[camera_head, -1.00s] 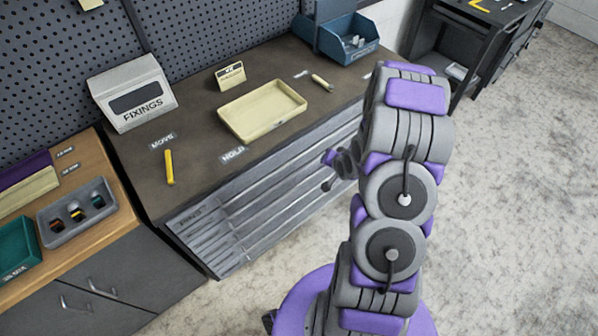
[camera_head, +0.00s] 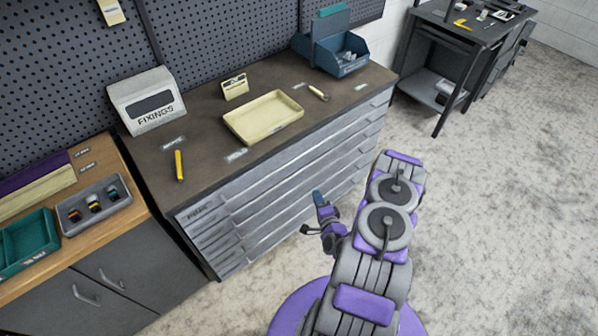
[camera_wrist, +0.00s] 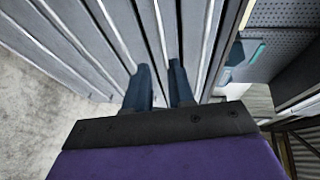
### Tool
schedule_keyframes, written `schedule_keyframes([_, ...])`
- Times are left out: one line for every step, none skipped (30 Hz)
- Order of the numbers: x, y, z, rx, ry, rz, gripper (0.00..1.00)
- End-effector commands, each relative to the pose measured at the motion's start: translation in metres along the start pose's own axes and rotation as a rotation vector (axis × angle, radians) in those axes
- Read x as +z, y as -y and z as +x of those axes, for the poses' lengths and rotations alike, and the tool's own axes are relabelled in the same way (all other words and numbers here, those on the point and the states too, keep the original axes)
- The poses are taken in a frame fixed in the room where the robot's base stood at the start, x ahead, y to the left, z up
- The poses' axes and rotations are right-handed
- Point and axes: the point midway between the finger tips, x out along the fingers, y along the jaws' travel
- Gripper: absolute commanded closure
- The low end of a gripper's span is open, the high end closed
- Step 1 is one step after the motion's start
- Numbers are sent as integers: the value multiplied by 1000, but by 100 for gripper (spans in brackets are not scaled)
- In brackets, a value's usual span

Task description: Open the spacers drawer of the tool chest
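The tool chest (camera_head: 285,190) is a dark-topped bench with several long grey drawers, and all of them look closed. A small label on the top drawer at the left end is too blurred to read, so I cannot tell which is the spacers drawer. My gripper (camera_head: 318,213) is in front of the drawers, right of the chest's middle. In the wrist view the drawer fronts (camera_wrist: 125,35) run past the fingers. The two dark blue fingers (camera_wrist: 160,80) are apart with a gap between them and nothing clearly held. Whether they touch a drawer edge cannot be told.
On the chest top are a cream tray (camera_head: 243,130), a FIXINGS box (camera_head: 150,112), a yellow marker (camera_head: 179,165) and a blue bin (camera_head: 342,66). A wooden bench (camera_head: 130,217) adjoins at left. The floor at right (camera_head: 500,190) is clear.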

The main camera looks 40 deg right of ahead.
Motion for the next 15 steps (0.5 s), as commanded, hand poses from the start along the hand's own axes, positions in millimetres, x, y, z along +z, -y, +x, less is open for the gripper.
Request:
schedule_keyframes([0, 0, 1, -3, -3, 4, 77])
schedule_keyframes([0, 0, 2, -4, -4, 4, 77])
schedule_keyframes([0, 0, 4, -5, -3, 3, 77])
schedule_keyframes([0, 0, 6, -6, -2, 2, 77])
schedule_keyframes([0, 0, 9, -6, -2, 1, 77])
schedule_keyframes([-1, 0, 12, -6, -3, 0, 77])
schedule_keyframes([-1, 0, 16, -7, -3, 0, 77])
schedule_keyframes([-1, 0, 19, -7, -3, -1, 77])
schedule_keyframes([0, 1, 24, -8, -2, -2, 77])
schedule_keyframes([0, 1, 28, -9, -2, -1, 77])
schedule_keyframes([0, 1, 31, -9, -3, 0, 77])
schedule_keyframes([1, 1, 36, -9, -2, -2, 77])
schedule_keyframes([1, 1, 40, -8, -3, -3, 77])
schedule_keyframes([2, 0, 44, -7, -1, -3, 77])
schedule_keyframes([3, 1, 49, -6, 0, -3, 77])
